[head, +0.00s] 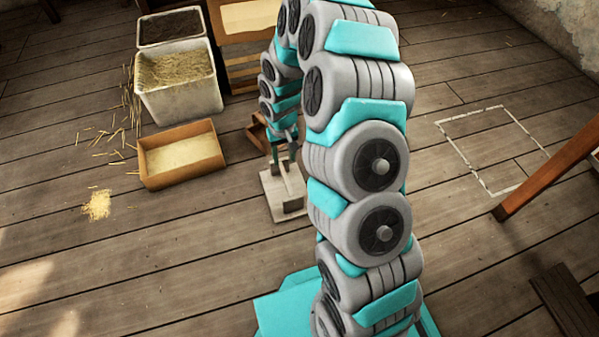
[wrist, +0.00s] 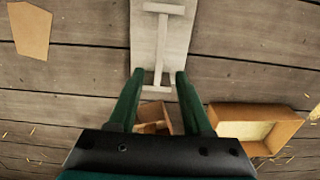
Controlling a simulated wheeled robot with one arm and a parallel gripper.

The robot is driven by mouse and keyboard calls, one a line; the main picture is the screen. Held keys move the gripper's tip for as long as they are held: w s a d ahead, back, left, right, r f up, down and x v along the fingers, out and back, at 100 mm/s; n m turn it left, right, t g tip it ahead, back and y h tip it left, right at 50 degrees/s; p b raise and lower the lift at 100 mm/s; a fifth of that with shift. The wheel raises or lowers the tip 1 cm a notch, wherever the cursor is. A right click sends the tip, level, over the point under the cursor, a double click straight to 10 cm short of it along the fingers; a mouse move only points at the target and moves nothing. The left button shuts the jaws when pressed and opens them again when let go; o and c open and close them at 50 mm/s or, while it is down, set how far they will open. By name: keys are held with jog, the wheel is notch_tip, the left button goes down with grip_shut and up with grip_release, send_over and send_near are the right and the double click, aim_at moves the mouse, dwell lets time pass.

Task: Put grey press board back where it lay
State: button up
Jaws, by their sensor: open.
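The grey press board (head: 268,184) is a pale slab with a raised I-shaped handle, and it appears to lie flat on the plank floor just in front of my base. In the wrist view the board (wrist: 143,45) fills the top middle, with its handle (wrist: 161,45) running down between my fingers. My gripper (wrist: 159,73) is open, one finger on each side of the handle's lower end, with gaps on both sides. In the head view my gripper (head: 283,148) is at the board's far end. Contact cannot be told, and my arm hides part of the area.
A white outline (head: 440,122) marks bare floor at the right, near a slanted wooden beam (head: 550,178). A shallow wooden box (head: 215,158), a small wooden box (head: 257,135) and a white straw bin (head: 180,100) stand left and beyond. Open floor lies at the left.

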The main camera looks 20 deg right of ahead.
jog(key=s+r+g, duration=0.1)
jog(key=s+r, duration=2.1)
jog(key=r, duration=0.2)
jog(key=s+r, duration=0.3)
jog(key=s, duration=0.9)
jog(key=shift+s+g, duration=0.3)
jog(key=shift+s, duration=0.1)
jog(key=shift+r, duration=0.1)
notch_tip(320, 180, up, 9)
jog(key=p, duration=0.8)
jog(key=shift+p, duration=0.35)
